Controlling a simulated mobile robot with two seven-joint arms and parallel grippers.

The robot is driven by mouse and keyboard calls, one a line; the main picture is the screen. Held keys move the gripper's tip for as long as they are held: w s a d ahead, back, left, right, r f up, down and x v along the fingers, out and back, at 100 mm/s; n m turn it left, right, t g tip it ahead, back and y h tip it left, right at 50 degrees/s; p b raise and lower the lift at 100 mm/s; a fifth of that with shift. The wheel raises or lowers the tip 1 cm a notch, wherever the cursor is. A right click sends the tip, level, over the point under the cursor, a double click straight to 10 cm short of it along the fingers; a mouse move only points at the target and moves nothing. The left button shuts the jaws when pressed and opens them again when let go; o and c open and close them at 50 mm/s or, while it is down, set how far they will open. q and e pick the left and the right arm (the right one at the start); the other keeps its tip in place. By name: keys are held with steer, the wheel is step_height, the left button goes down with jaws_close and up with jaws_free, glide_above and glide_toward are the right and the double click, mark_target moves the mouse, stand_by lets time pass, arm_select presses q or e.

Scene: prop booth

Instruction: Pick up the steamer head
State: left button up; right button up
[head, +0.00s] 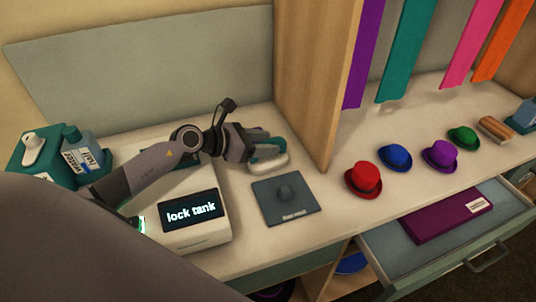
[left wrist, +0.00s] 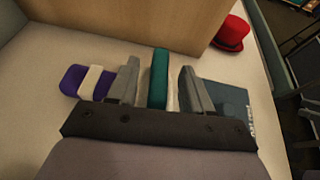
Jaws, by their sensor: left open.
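The steamer head, teal with a white part (head: 270,157), lies on the counter left of the wooden divider. My left gripper (head: 252,146) is over it, with the arm reaching in from the left. In the left wrist view the teal part of the steamer head (left wrist: 160,70) stands between the two grey fingers of my left gripper (left wrist: 159,78). The fingers are open, with a visible gap on each side. The gripper partly hides the steamer head in the head view. My right gripper does not show.
A white steamer base (head: 190,222) reads "lock tank". A teal water tank (head: 48,150) stands behind it. A dark pad (head: 287,210) lies in front of the head. A purple and white object (left wrist: 85,80) lies beside the gripper. Hats, including a red one (head: 364,178), stand beyond the divider (head: 335,100).

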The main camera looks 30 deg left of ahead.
arm_select(q)
steer(key=shift+x, duration=1)
jaws_close()
steer(key=shift+r, duration=0.1)
